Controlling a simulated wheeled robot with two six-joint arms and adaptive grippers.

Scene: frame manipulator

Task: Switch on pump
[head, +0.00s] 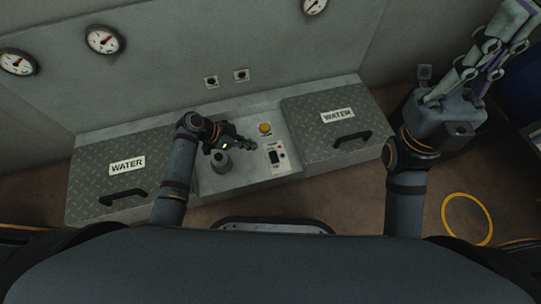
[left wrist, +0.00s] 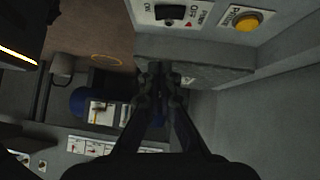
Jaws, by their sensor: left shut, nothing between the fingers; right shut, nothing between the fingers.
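The pump switch (head: 274,157) is a small black switch on a white plate, on the grey panel between the two water hatches. In the left wrist view the switch (left wrist: 170,12) shows upside down at the top, between the ON and OFF labels, with a red mark by OFF. A round yellow button (head: 265,128) sits on the panel behind it; it also shows in the left wrist view (left wrist: 247,22). My left gripper (head: 252,145) is shut and empty, just left of the switch and apparently not touching it. My right gripper (head: 505,32) is shut and empty at the upper right, pointing up.
Metal hatches labelled WATER with black handles flank the panel, left (head: 90,180) and right (head: 310,115). Gauges (head: 104,39) and two small sockets (head: 241,75) are on the wall behind. A yellow ring (head: 447,212) is on the brown floor at the right.

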